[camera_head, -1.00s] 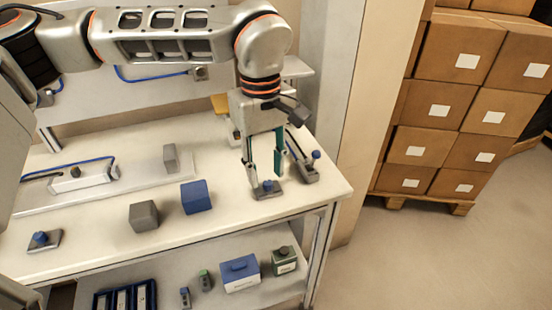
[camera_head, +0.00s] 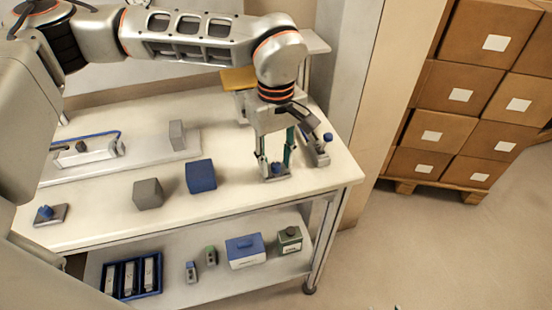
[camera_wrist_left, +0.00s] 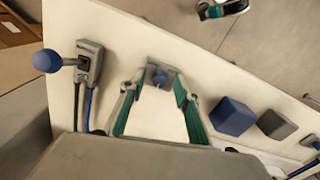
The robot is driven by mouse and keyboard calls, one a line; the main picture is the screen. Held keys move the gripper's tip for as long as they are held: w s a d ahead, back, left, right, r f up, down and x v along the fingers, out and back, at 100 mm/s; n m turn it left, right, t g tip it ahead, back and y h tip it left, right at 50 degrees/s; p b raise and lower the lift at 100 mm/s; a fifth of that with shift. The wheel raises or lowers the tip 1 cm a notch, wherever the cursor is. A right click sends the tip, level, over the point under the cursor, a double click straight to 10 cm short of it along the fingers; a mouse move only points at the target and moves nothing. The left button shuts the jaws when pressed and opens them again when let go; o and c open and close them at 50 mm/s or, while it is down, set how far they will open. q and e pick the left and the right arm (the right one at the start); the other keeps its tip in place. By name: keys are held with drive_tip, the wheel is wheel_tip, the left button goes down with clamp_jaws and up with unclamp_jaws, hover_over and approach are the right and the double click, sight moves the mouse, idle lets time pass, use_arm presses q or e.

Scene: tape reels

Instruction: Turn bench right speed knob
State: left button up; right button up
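The right speed knob (camera_head: 276,170) is a blue knob on a small grey base near the bench's front right corner; it also shows in the left wrist view (camera_wrist_left: 159,79). My left gripper (camera_head: 275,173) points down over it, with fingers apart on either side of the knob. In the left wrist view the open fingers (camera_wrist_left: 156,90) flank the knob with gaps visible; contact is not clear. A similar blue knob on a grey base (camera_head: 46,213) sits at the bench's left. My right gripper is not in view.
A lever box with a blue ball (camera_head: 318,148) stands close to the right of my gripper. A blue cube (camera_head: 201,176) and a grey cube (camera_head: 148,194) lie to the left. A lower shelf holds boxes and a blue tray (camera_head: 132,293). Stacked cartons stand right.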

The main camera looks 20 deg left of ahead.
use_arm(q)
clamp_jaws()
drive_tip(key=shift+n, duration=0.3)
drive_tip(key=n+p, duration=0.1)
drive_tip(key=n, duration=0.7)
drive_tip(key=shift+n, duration=0.4)
drive_tip(key=n, duration=0.3)
drive_tip(key=shift+n, duration=0.3)
drive_tip(key=n, duration=0.4)
drive_tip(key=shift+n, duration=0.8)
